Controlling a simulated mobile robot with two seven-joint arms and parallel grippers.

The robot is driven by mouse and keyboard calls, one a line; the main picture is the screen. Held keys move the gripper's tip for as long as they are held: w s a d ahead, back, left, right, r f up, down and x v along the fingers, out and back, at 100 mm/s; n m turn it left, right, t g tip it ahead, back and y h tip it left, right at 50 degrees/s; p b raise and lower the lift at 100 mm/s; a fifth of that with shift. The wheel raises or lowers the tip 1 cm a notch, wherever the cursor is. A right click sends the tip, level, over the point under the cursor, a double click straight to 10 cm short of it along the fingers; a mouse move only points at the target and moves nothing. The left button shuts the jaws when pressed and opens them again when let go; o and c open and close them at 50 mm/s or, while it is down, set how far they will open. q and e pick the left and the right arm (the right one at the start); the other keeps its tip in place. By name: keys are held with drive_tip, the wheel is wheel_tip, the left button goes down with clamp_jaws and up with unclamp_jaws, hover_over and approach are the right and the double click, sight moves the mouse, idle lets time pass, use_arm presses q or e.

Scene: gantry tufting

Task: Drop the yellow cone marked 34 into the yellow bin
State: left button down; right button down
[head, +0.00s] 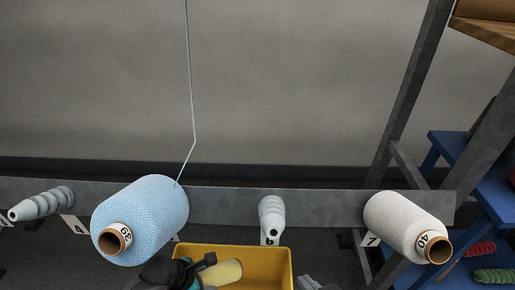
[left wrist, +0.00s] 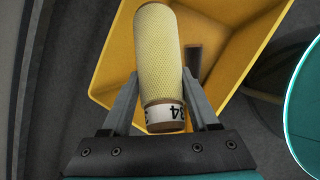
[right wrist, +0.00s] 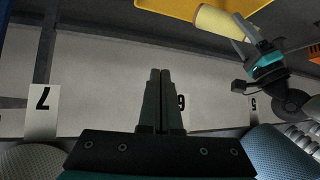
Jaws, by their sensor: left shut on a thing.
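The yellow cone marked 34 (left wrist: 158,52) is in my left gripper (left wrist: 160,95), between its two fingers, with the number band near the palm. In the left wrist view the cone overlaps the open yellow bin (left wrist: 118,55). In the head view the cone (head: 226,271) shows in front of the bin (head: 262,252), next to my dark left gripper. The right wrist view also shows the cone (right wrist: 215,22) beside the bin (right wrist: 168,8). My right gripper (right wrist: 160,75) is shut and empty; only a bit of it (head: 308,283) shows at the bottom of the head view.
A big light-blue cone (head: 150,215) and a white cone marked 40 (head: 400,225) stick out from the grey rail (head: 325,207). A blue shelf (head: 490,200) with red and green cones stands at right.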

use_arm(q)
drive_tip(key=shift+f+b, duration=0.45)
drive_tip(key=shift+f, duration=0.1)
drive_tip(key=shift+f+b, duration=0.4)
use_arm(e)
drive_tip(key=shift+w+a+r+t+y, duration=0.2)
drive_tip(key=shift+a+t+y, duration=0.1)
drive_tip(key=shift+a+t, duration=0.3)
drive_tip(key=shift+w+a+r+t+y, duration=0.2)
drive_tip(key=shift+a+t+y, duration=0.1)
drive_tip(key=shift+a+t, duration=0.2)
drive_tip(key=shift+w+a+r+t+y, duration=0.2)
drive_tip(key=shift+a+t+y, duration=0.1)
drive_tip(key=shift+a+t, duration=0.3)
